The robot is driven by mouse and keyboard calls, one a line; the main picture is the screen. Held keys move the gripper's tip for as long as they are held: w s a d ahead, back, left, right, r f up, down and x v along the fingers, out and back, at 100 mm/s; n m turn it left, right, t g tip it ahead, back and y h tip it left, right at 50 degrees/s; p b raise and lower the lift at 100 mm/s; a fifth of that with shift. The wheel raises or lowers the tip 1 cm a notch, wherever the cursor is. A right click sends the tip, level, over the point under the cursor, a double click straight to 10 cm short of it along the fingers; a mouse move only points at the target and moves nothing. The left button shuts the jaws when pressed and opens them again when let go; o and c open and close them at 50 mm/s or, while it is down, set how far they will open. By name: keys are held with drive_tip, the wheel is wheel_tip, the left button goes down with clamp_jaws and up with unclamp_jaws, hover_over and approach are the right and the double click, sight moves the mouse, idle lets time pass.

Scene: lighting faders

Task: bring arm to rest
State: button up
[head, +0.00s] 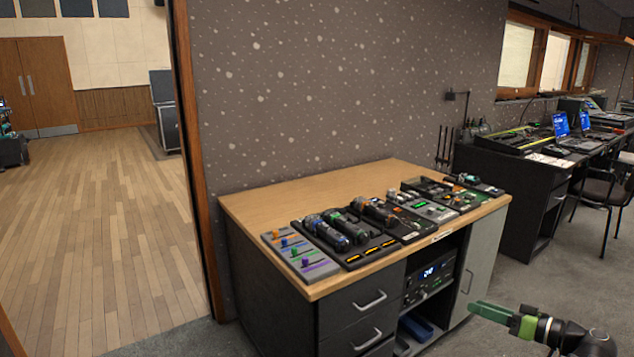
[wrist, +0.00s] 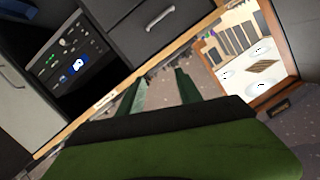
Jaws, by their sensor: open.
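My gripper (head: 492,312) shows at the lower right of the head view, with green fingers pointing left. It is in front of the wooden-topped cabinet and apart from it. In the wrist view my gripper (wrist: 158,88) has its two green fingers spread with nothing between them. The fader panel (head: 300,257) with orange, blue, green and purple knobs lies at the left front of the cabinet top (head: 262,205). It is not clearly seen in the wrist view.
The cabinet has drawers (head: 362,311) and an open shelf with a lit rack unit (head: 428,276). Several dark devices stand on its top. A dark desk (head: 515,170) with consoles and a chair (head: 606,190) are at right. A doorway to a wooden floor (head: 100,220) is at left.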

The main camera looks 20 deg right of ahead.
drive_tip(key=w+a+f+g, duration=0.3)
drive_tip(key=w+a+f, duration=0.1)
drive_tip(key=a, duration=0.4)
drive_tip(key=w+a+f+g+y, duration=0.1)
drive_tip(key=w+a+f+g, duration=0.2)
drive_tip(key=w+a+f, duration=0.35)
drive_tip(key=w+a+f+g, duration=0.2)
drive_tip(key=w+a+g, duration=0.15)
drive_tip(key=a, duration=0.65)
drive_tip(key=a+f+g+h, duration=0.3)
drive_tip(key=a+f, duration=0.1)
drive_tip(key=a, duration=0.6)
drive_tip(key=a+f+g+h, duration=0.2)
drive_tip(key=a+f+h, duration=0.15)
drive_tip(key=a, duration=0.75)
wheel_tip(320, 180, up, 30)
drive_tip(key=p, duration=3)
drive_tip(key=shift+s+n, duration=0.3)
drive_tip(key=shift+s, duration=0.1)
drive_tip(key=shift+h, duration=0.25)
